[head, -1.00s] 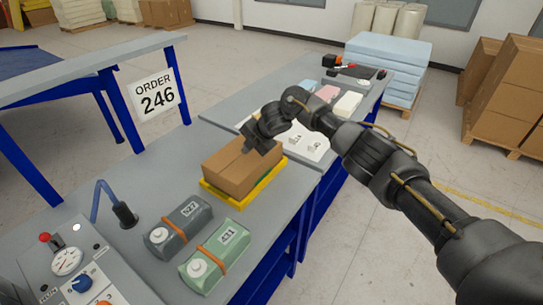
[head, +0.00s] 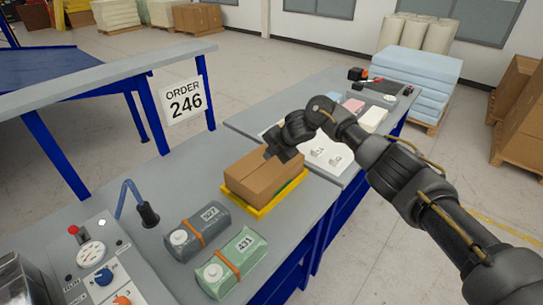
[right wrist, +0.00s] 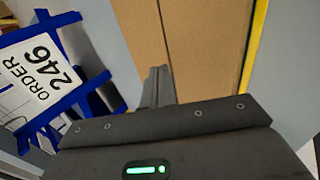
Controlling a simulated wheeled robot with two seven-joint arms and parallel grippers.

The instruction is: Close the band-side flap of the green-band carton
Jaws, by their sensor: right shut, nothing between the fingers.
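The brown carton (head: 258,182) sits in a yellow tray (head: 258,211) on the grey bench. Its top looks flat, with a seam running along it. A little green shows low on its right side (head: 291,189). My right gripper (head: 269,155) is shut and empty, over the far part of the carton top; whether it touches is unclear. In the right wrist view the fingers (right wrist: 158,86) are together beside the brown carton top (right wrist: 205,45), and its seam shows. I cannot tell whether any flap edge is slightly raised. My left gripper is not in view.
Two pouches, grey (head: 197,228) and green (head: 232,262), lie in front of the carton. A gauge panel (head: 92,255) stands at lower left. White labelled items (head: 328,157) lie behind the carton. An order 246 sign (head: 184,100) hangs at left.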

